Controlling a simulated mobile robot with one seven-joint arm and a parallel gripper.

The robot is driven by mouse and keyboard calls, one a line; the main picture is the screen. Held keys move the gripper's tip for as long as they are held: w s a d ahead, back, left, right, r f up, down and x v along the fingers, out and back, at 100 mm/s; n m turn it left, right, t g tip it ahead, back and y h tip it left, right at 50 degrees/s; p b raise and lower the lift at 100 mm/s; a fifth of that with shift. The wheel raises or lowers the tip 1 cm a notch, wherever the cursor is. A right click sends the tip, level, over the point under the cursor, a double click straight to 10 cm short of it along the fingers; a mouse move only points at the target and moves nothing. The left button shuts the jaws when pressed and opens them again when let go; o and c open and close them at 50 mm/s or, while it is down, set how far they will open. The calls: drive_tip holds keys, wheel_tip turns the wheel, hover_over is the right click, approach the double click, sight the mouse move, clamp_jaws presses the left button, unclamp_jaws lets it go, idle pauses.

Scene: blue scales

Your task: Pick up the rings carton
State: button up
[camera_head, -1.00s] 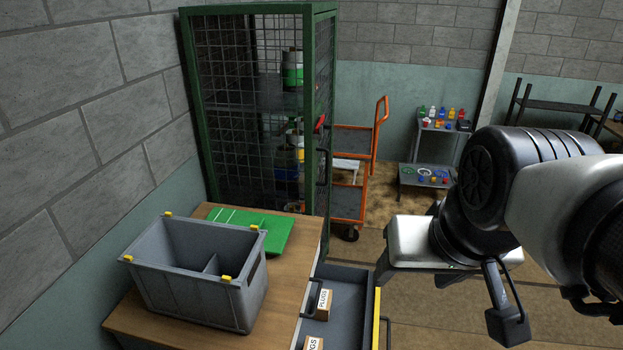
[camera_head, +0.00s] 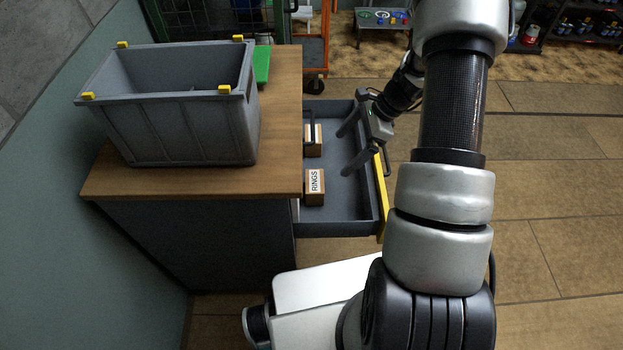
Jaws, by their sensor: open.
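The rings carton (camera_head: 315,187) is a small brown box with a white label reading RINGS. It stands in the near part of the open grey drawer (camera_head: 338,229), close to the cabinet side. My gripper (camera_head: 342,153) is open and empty, with its two fingers pointing left over the drawer. It is to the right of the cartons and apart from the rings carton.
A grey bin (camera_head: 185,135) with yellow corners stands on the wooden top (camera_head: 281,130), left of the drawer. A green board (camera_head: 262,66) lies behind it. The drawer front has a yellow edge (camera_head: 380,195).

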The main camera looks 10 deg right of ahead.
drive_tip(key=b, duration=0.2)
approach(316, 181)
drive_tip(key=x, duration=0.5)
drive_tip(key=shift+s+d+f, duration=0.1)
drive_tip(key=shift+s, duration=0.1)
drive_tip(key=shift+b+x, duration=0.75)
drive_tip(key=shift+x, duration=2.3)
drive_tip(key=shift+w, duration=0.2)
drive_tip(key=shift+c, duration=0.3)
drive_tip(key=c, duration=1.3)
drive_tip(key=shift+r, duration=0.25)
